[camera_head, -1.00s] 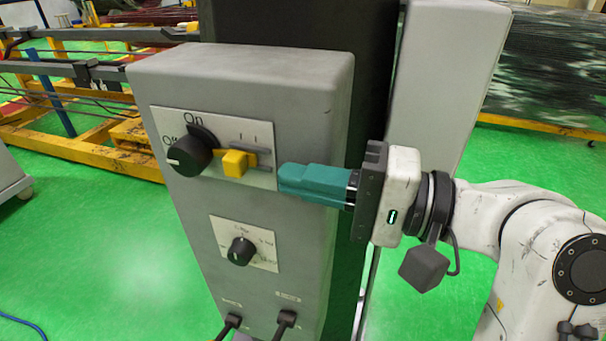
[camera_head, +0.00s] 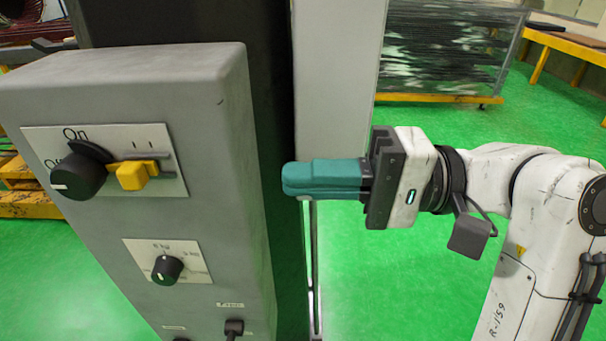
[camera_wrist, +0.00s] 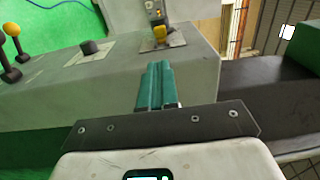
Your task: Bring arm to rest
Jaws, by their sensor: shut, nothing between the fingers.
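My gripper (camera_head: 290,180) has teal fingers that are shut with nothing between them. In the head view it points left and stands to the right of the grey control box (camera_head: 140,255), apart from the panel's knobs. In the wrist view the gripper (camera_wrist: 155,68) shows with its two fingers together in front of the box's grey surface (camera_wrist: 60,110). My white arm reaches in from the right side of the head view.
The box carries a black On/Off knob (camera_head: 80,175), a yellow switch (camera_head: 135,175) and a smaller black dial (camera_head: 166,269). A grey column (camera_head: 338,80) stands behind my gripper. Green floor (camera_head: 400,270) lies open below. A yellow-framed rack (camera_head: 450,50) stands at the back.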

